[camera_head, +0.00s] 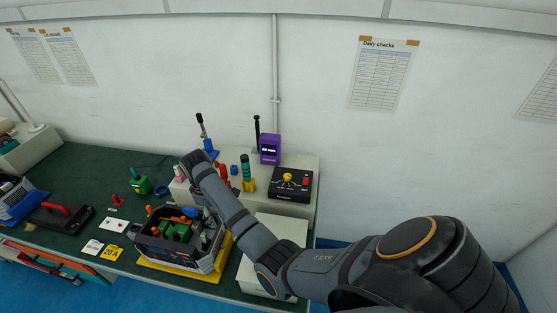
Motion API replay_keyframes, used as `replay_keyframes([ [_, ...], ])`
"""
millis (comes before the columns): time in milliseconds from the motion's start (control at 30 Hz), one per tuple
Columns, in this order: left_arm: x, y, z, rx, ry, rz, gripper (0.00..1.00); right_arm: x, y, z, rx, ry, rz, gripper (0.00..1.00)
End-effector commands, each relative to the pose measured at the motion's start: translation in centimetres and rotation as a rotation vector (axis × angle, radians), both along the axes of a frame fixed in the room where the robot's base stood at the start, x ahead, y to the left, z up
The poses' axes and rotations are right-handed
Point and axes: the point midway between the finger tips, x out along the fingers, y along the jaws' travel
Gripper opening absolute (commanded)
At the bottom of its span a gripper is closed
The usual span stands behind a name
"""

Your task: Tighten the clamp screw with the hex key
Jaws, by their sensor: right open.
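My right arm comes in from the lower right and reaches over the bench, its wrist bent above a dark open unit. My right gripper (205,213) hangs beneath the wrist, at the right side of that unit, open; my own arm partly hides it. The unit (182,257) has grey walls, with green blocks (177,230) and orange parts inside, and stands on a yellow base (167,268). I cannot make out the clamp screw or the hex key at this size. My left gripper is not in view.
Behind my arm, a pale raised box (305,178) carries a purple meter (270,149), a black control box (291,185) and coloured-handled tools. Loose cards (110,252) and a black case with a red handle (58,216) lie left. Some green bench top (85,170) is bare.

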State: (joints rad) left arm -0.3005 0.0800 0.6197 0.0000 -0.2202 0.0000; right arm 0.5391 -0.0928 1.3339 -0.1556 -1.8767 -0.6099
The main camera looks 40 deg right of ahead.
Motion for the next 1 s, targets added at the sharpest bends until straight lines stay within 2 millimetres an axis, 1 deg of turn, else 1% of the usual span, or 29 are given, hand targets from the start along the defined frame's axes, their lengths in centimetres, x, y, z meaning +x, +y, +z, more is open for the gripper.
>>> replay_keyframes([
  [33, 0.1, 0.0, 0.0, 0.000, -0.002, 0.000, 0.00, 0.0, -1.2, 0.0, -0.017, -0.001, -0.010, 0.60],
  [400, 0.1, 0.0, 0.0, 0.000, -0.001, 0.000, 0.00, -0.2, -9.8, 0.4, -0.142, -0.001, -0.087, 0.60],
  [700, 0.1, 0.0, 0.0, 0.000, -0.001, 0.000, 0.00, -0.9, -16.3, 1.4, -0.239, -0.001, -0.146, 0.60],
  [833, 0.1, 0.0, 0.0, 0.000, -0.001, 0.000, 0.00, -1.1, -18.1, 1.9, -0.267, -0.001, -0.163, 0.60],
  [1000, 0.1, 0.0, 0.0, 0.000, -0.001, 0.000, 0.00, -1.3, -19.2, 2.1, -0.283, -0.001, -0.172, 0.60],
])
